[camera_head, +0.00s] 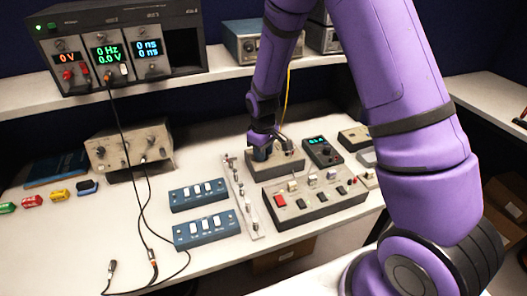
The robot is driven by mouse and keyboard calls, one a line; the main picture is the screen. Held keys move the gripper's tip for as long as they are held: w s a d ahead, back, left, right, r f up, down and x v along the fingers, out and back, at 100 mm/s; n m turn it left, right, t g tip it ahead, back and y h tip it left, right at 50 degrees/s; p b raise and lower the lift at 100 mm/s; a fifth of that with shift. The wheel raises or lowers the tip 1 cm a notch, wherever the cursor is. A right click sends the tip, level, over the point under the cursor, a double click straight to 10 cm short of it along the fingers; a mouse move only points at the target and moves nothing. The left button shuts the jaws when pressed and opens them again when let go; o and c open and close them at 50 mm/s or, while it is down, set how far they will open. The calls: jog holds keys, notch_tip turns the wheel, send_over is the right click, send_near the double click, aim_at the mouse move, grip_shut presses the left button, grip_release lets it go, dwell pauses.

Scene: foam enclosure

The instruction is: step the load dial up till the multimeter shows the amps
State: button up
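A beige box (292,167) lies near the middle of the bench, and my purple arm reaches down to it from above. My gripper (264,148) is right over its top left part, beside or around a small dark bluish knob-like part. The gripper hides most of that part, so I cannot tell whether it is the load dial, whether the fingers touch it or how far they are apart. The dark handheld multimeter (322,153) lies just right of the box. Its small display glows cyan-green; the digits are too small to read surely.
A larger beige panel (315,199) with buttons and switches sits in front of the box. Two blue switch boxes (199,195) (206,229) and a narrow strip (239,195) are to the left. Black cables hang from the shelf instrument (118,48) past a beige instrument (128,147).

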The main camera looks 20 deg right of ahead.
jog(key=shift+m, duration=0.3)
jog(key=m, duration=0.4)
jog(key=shift+m, duration=2.1)
jog(key=o, duration=0.9)
jog(key=shift+r, duration=0.1)
notch_tip(320, 180, up, 11)
jog(key=shift+w+a+f, duration=0.1)
jog(key=shift+f, duration=0.1)
